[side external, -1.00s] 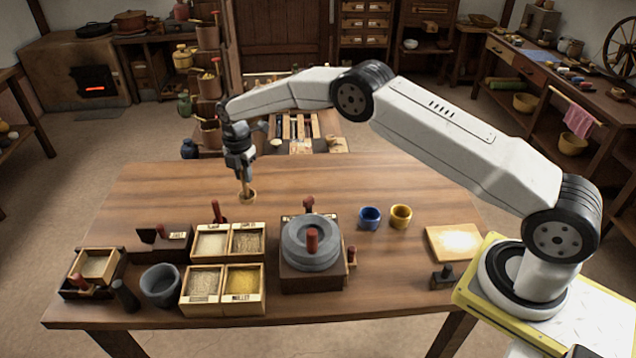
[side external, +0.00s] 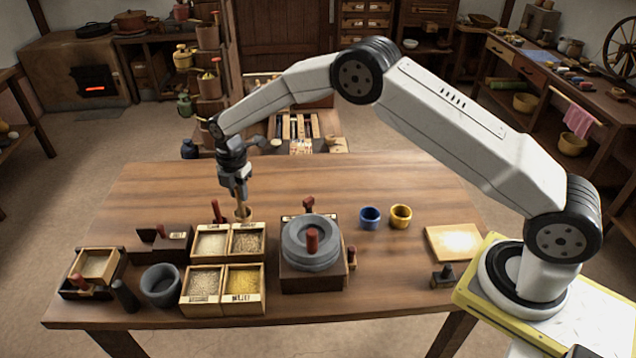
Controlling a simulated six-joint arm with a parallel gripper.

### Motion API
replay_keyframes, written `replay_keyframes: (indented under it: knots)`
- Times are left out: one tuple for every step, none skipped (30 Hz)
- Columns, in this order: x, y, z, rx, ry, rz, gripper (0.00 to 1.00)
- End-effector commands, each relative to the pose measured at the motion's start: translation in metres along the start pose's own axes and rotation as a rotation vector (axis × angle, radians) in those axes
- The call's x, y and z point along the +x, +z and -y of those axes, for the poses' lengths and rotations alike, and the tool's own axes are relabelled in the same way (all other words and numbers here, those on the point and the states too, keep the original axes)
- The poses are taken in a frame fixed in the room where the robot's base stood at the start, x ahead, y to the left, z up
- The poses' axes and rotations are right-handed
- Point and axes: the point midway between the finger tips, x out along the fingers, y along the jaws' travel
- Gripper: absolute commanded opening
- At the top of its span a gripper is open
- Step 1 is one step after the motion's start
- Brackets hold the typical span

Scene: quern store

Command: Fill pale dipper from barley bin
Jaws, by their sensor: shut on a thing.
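My gripper (side external: 237,188) is shut on the upright handle of the pale dipper (side external: 243,214). The dipper's small round cup hangs just behind the back right grain bin (side external: 249,240), which holds brownish grain. The back left bin (side external: 210,242) holds pale grain. The front left bin (side external: 204,284) holds greyish grain and the front right bin (side external: 244,280) holds yellow grain with a label that reads like millet. The other labels are too small to read, so I cannot tell which bin is barley. The inside of the dipper is not clear.
A stone quern (side external: 311,245) with a red handle stands right of the bins. A grey mortar (side external: 160,285) and a dark pestle (side external: 125,295) stand left. A blue cup (side external: 370,217) and a yellow cup (side external: 401,216) are farther right. The back of the table is clear.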

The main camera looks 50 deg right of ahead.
Motion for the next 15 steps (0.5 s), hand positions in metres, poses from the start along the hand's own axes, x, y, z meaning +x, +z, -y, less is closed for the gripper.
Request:
replay_keyframes:
  knots:
    - [-0.001,-0.008,0.004,-0.002,0.000,0.000,0.00]
    - [-0.001,-0.012,0.007,-0.003,0.000,0.000,0.00]
    - [-0.001,-0.016,0.010,-0.002,-0.001,0.000,0.00]
    - [-0.001,-0.019,0.012,-0.002,-0.001,0.000,0.00]
    - [-0.001,-0.021,0.014,-0.001,0.000,0.000,0.00]
    - [-0.002,-0.025,0.016,-0.001,-0.001,0.000,0.00]
    - [-0.001,-0.027,0.018,-0.001,-0.002,0.000,0.00]
    - [-0.001,-0.029,0.019,-0.001,-0.002,0.000,0.00]
    - [-0.001,-0.030,0.020,-0.001,-0.001,0.000,0.00]
    - [-0.001,-0.031,0.021,-0.001,-0.001,0.000,0.00]
    - [-0.001,-0.032,0.022,-0.001,-0.001,0.000,0.00]
    - [-0.001,-0.033,0.023,0.000,-0.001,0.000,0.00]
    - [-0.001,-0.033,0.023,0.000,-0.001,0.000,0.00]
    - [-0.001,-0.033,0.023,0.000,-0.001,0.000,0.00]
    - [-0.001,-0.033,0.023,0.000,-0.001,0.000,0.00]
